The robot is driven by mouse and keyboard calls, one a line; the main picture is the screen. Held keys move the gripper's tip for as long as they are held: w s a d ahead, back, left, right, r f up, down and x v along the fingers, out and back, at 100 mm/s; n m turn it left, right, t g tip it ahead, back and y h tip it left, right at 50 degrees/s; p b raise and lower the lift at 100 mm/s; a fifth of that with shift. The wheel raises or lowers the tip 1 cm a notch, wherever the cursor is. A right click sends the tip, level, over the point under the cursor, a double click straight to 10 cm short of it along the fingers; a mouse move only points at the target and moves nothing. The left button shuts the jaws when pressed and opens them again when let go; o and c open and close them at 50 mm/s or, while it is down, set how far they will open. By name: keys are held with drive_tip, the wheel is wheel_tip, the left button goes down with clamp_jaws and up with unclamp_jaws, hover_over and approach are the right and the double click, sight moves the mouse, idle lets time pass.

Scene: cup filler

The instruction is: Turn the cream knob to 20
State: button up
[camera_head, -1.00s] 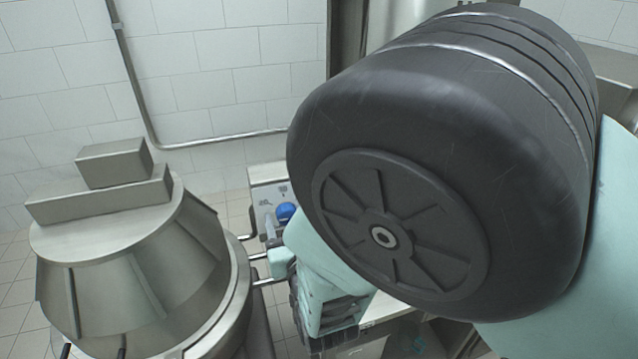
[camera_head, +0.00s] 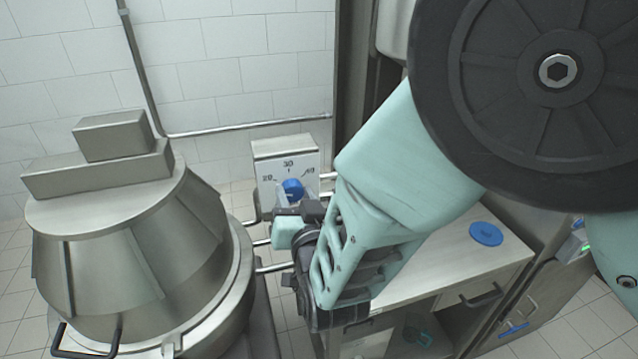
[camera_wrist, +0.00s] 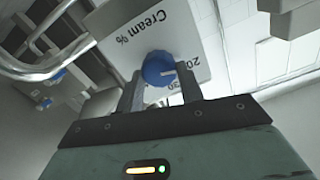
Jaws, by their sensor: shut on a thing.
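The cream knob is blue and round (camera_head: 293,188) on the face of a pale control panel (camera_head: 285,150) marked 20, 30 and 40 in the head view. In the wrist view the knob (camera_wrist: 158,68) sits between the two fingers of my gripper (camera_wrist: 160,90), which is shut on it. The panel (camera_wrist: 125,55) there reads "Cream %" upside down. A short white mark on the knob points right, towards the printed 20; the 30 is partly hidden. In the head view my gripper (camera_head: 291,210) reaches the knob from below.
A large steel vessel (camera_head: 130,250) stands close left of my gripper. Steel pipes (camera_head: 270,268) run between it and the panel side. A steel counter (camera_head: 440,258) with a blue disc (camera_head: 486,234) lies to the right. A tiled wall (camera_head: 240,70) is behind.

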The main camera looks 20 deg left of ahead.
drive_tip(key=m+b, duration=0.2)
drive_tip(key=shift+f+b, duration=0.25)
drive_tip(key=shift+b, duration=0.15)
drive_tip(key=shift+d+r+m+b, duration=0.1)
drive_tip(key=shift+r+m+b, duration=0.05)
drive_tip(key=shift+m+b, duration=0.45)
drive_tip(key=o, duration=1)
drive_tip(key=shift+r, duration=0.1)
drive_tip(key=shift+s, duration=0.1)
drive_tip(key=b+v, duration=0.5)
drive_tip(key=v, duration=1.2)
drive_tip(key=shift+d, duration=0.2)
